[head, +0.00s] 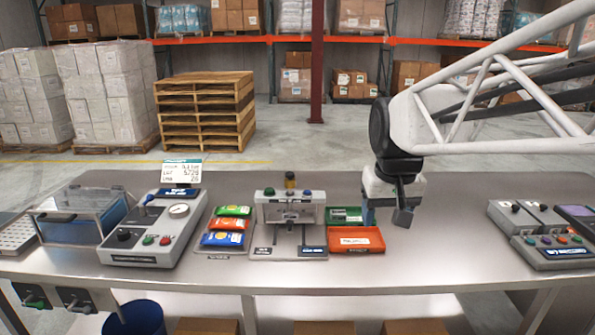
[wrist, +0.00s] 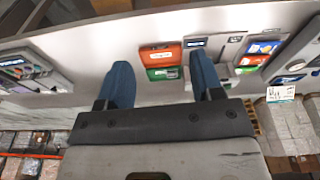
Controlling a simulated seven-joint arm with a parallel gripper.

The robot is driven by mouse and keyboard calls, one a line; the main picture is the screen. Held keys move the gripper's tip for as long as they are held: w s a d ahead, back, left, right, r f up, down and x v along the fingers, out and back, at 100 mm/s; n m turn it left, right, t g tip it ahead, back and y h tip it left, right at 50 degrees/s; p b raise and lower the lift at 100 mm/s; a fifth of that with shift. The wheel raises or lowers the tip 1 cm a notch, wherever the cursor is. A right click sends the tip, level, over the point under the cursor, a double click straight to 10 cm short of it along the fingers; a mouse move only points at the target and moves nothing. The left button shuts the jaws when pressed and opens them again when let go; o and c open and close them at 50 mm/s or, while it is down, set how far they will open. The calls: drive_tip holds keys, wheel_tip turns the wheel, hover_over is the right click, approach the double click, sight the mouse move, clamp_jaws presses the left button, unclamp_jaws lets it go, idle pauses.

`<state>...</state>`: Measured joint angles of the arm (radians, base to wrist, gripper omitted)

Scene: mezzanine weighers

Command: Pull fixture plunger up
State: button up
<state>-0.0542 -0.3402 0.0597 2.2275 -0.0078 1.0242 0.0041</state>
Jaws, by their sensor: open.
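The fixture (head: 290,210) is a grey-white press-like unit near the middle of the bench, with a green and a blue button on its front. The knob cannot be made out there.
A green bin (head: 345,215) and an orange bin (head: 356,239) lie between the fixture and my gripper. Colored packets (head: 226,224) and a gauge box (head: 155,230) stand left of the fixture. Control boxes (head: 545,235) stand at the right.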

drive_tip(key=w+a+r, duration=0.1)
drive_tip(key=w+a, duration=0.1)
drive_tip(key=w, duration=0.5)
drive_tip(key=w+a+r, duration=0.1)
drive_tip(key=w+r, duration=0.1)
drive_tip(key=w, duration=0.4)
drive_tip(key=n+g, duration=0.2)
approach(290, 172)
drive_tip(key=shift+s+d+f, duration=0.25)
drive_tip(key=shift+s, duration=0.3)
drive_tip(key=shift+w+a+f, duration=0.25)
drive_tip(key=shift+w, duration=0.15)
drive_tip(key=shift+f, duration=3.9)
drive_tip(key=shift+c, duration=0.2)
